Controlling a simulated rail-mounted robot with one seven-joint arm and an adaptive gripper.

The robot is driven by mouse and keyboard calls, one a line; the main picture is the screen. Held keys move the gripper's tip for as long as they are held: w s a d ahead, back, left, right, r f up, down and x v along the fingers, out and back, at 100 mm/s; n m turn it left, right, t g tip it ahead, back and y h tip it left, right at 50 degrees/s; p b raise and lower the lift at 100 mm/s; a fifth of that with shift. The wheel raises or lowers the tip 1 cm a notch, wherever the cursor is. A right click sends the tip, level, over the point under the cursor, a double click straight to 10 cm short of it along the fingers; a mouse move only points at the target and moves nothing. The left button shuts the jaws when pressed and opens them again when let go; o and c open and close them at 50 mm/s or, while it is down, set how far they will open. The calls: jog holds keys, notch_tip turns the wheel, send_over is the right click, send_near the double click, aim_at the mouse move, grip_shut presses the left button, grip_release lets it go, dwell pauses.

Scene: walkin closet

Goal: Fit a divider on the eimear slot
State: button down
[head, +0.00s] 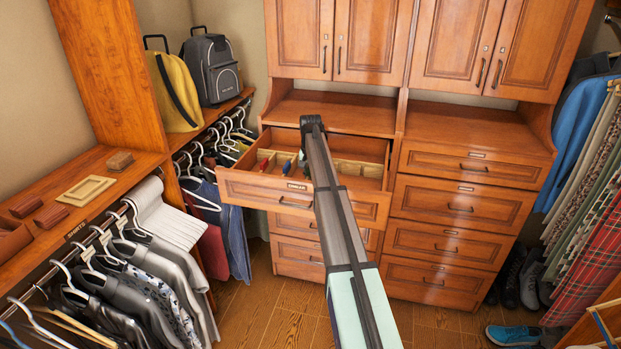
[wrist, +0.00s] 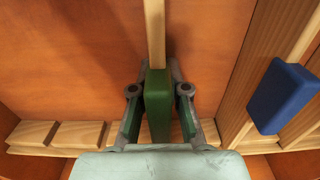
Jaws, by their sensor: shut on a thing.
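The drawer (head: 262,193) with a small label plate on its front stands open in the head view. In the wrist view my gripper (wrist: 158,98) is shut on the green grip block of a divider (wrist: 155,35), whose pale wooden strip runs up the picture. The held divider is over the drawer's brown floor (wrist: 75,60). A slotted wooden rail (wrist: 85,134) lies to the lower left, its notches beside my left finger. I cannot tell whether the divider touches the rail or floor.
A divider with a blue block (wrist: 283,97) stands to the right in the wrist view, among wooden strips. In the head view a red block (head: 264,165) shows in the drawer's left part. The counter (head: 340,112) and upper cabinets (head: 370,40) stand behind the drawer.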

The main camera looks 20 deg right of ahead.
jog(key=c, duration=1.1)
grip_release()
notch_tip(320, 180, up, 12)
jog(key=shift+r, duration=0.1)
